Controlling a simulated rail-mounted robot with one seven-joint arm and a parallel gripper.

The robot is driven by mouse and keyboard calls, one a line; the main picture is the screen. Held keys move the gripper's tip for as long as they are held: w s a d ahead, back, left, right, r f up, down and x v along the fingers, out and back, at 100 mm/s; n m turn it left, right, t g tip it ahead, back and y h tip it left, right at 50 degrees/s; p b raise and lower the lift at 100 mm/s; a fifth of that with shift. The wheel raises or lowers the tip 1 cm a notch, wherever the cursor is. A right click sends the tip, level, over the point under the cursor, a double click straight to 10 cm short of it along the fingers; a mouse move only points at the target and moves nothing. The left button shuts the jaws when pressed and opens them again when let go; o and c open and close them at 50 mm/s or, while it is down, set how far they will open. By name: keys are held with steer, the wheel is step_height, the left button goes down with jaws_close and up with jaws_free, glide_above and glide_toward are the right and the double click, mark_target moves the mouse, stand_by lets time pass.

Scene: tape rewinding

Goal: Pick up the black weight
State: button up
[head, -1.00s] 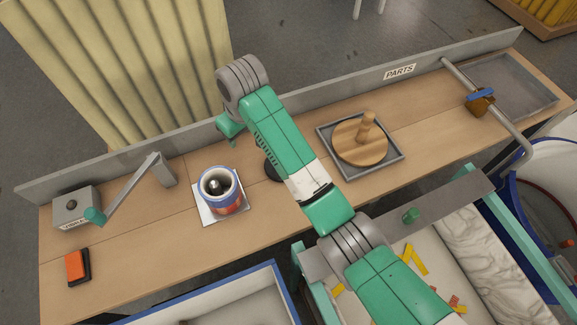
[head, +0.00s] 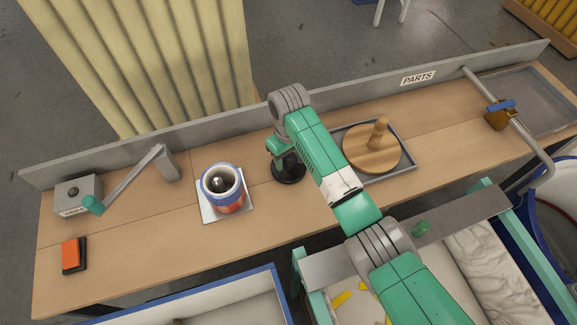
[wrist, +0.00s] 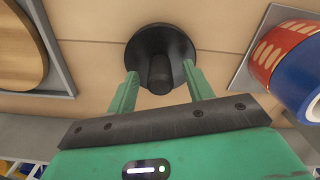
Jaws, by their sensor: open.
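The black weight (head: 289,172) stands on the wooden bench, a round dark disc with a short upright post, partly hidden by my arm in the head view. In the wrist view, the black weight (wrist: 172,36) is at top middle. My gripper (wrist: 161,76) is open, with one green finger on each side of the weight's post. I cannot tell whether the fingers touch it. In the head view, my gripper is mostly hidden behind my arm.
To the right, a wooden disc with a peg (head: 370,150) sits in a grey tray (head: 408,168). A grey rear ledge (head: 230,125) edges the bench. A crank box (head: 78,194) is far left.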

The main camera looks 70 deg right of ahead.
jaws_close()
steer(key=shift+d, duration=0.1)
stand_by(1.3)
